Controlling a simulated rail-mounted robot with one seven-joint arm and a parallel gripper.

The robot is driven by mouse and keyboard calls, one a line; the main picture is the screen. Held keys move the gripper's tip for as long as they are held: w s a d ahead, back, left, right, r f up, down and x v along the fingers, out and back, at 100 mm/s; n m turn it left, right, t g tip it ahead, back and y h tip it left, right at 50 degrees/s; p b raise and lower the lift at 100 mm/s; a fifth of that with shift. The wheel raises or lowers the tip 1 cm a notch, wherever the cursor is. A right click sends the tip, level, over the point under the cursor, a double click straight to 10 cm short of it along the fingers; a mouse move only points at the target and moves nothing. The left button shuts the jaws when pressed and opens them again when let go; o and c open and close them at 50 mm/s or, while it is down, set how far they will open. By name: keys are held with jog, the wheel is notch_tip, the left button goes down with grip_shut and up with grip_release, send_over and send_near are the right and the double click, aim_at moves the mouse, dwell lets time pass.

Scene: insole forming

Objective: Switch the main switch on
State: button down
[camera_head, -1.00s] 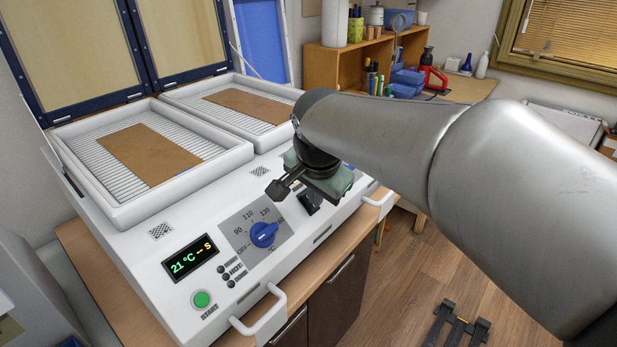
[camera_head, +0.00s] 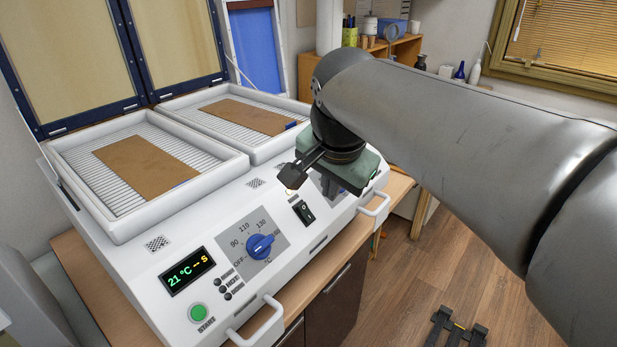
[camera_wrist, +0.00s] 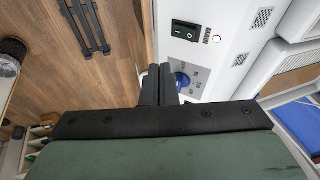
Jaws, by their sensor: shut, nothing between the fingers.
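The main switch (camera_head: 304,212) is a black rocker on the white front panel of the forming machine (camera_head: 150,240), right of the blue dial (camera_head: 259,247). It also shows in the wrist view (camera_wrist: 185,31), near the top, apart from the fingers. A small round lamp (camera_wrist: 216,39) sits beside it. My gripper (camera_head: 288,180) is just behind and above the switch in the head view, its fingers shut and empty, not touching it. In the wrist view the shut fingers (camera_wrist: 160,72) point up the picture, beside the partly hidden dial. The rocker's position is too small to tell.
Two white trays (camera_head: 75,205) with brown sheets lie behind the panel. White handles (camera_head: 262,322) stick out along the machine's front edge. A display (camera_head: 187,271) reads 21 °C, with a green START button (camera_head: 198,313) below it. Wooden floor lies to the right.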

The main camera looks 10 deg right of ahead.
jog(key=v, duration=0.5)
jog(key=shift+s+d+f, duration=0.1)
jog(key=shift+s+d, duration=0.2)
jog(key=shift+d, duration=0.05)
jog(key=s+d+f+n+g, duration=0.2)
jog(key=s+f+n, duration=0.2)
jog(key=f, duration=0.8)
jog(key=s+d+f+n+g, duration=0.2)
jog(key=s+f+n, duration=0.3)
jog(key=f, duration=0.8)
jog(key=s, duration=0.3)
jog(key=shift+s+d+f, duration=0.25)
jog(key=shift+d+f, duration=0.1)
jog(key=shift+d, duration=0.05)
